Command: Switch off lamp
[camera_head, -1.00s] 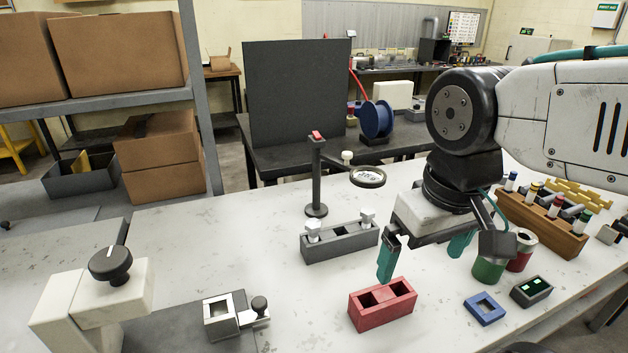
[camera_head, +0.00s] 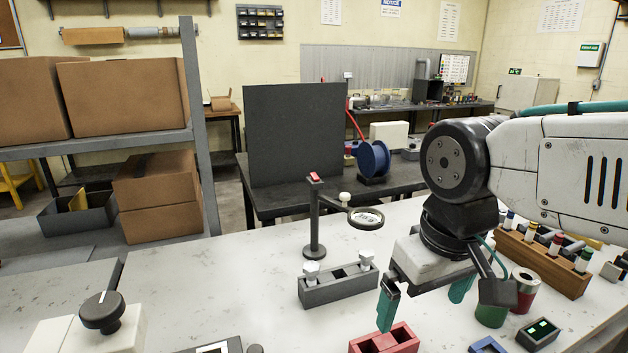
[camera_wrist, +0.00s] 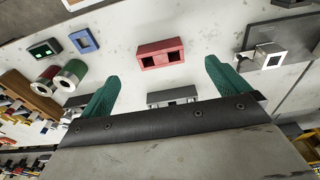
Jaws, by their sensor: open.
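A dark post (camera_head: 314,222) stands upright on a round base on the bench, with a red switch (camera_head: 314,177) on its top. A side arm from the post carries a round magnifier-like head (camera_head: 366,217) with a pale lens; I cannot tell whether it is lit. I take this to be the lamp. My gripper (camera_head: 424,305) is open and empty, to the right of the post and nearer the camera. Its two green fingers point down above the bench. In the wrist view my gripper (camera_wrist: 160,82) is spread wide with nothing between the fingers; the lamp is not clearly visible there.
A grey two-socket block (camera_head: 338,289) with white pieces stands just in front of the post. A red block (camera_head: 385,341) lies near my gripper. Green and red cans (camera_head: 524,290) and a wooden rack (camera_head: 560,265) are at right. A black knob (camera_head: 102,312) is at left.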

